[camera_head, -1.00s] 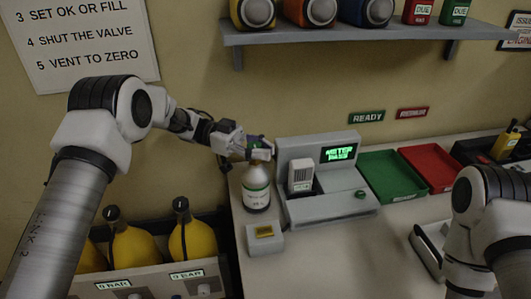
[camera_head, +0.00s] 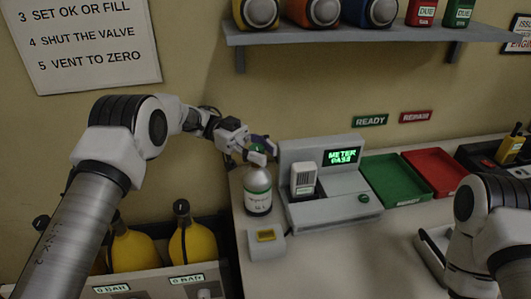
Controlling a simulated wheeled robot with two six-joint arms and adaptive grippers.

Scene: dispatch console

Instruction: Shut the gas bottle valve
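A small green part and a purple part show among the fingers. I cannot tell which of these belongs to the valve, or whether the fingers are closed on it. My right arm shows at the right, but its gripper is out of view.
The grey meter unit (camera_head: 334,211) reads "METER PASS" and stands close right of the bottle. A small grey box (camera_head: 266,245) lies in front. A green tray (camera_head: 393,181) and red tray (camera_head: 433,172) are farther right. Yellow cylinders (camera_head: 192,243) stand low left. A shelf (camera_head: 380,30) hangs above.

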